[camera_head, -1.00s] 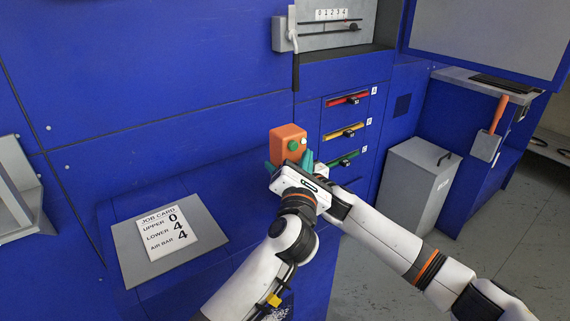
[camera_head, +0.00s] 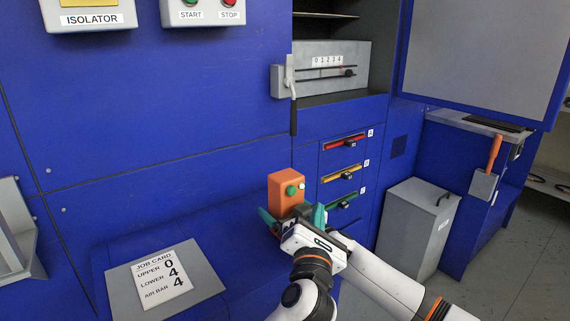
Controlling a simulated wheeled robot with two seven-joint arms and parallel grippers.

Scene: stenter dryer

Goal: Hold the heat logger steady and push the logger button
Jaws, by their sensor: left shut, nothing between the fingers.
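The heat logger (camera_head: 284,184) is an orange box in front of the blue machine, with a round green button (camera_head: 291,190) on its face and a small pale spot beside it. It looks upright. My left gripper (camera_head: 319,213) is shut and empty, its teal fingertips just right of and below the button, apart from it in the picture. Another teal finger shows at the logger's lower left. My right arm comes in from the lower right behind the left hand. The right gripper is mostly hidden there, so its grip on the logger is unclear.
A job card (camera_head: 160,279) lies on a grey sloped panel at lower left. A lever (camera_head: 291,82) hangs above the logger. Red, yellow and green sliders (camera_head: 343,172) are to its right. A grey bin (camera_head: 411,232) stands on the floor at right.

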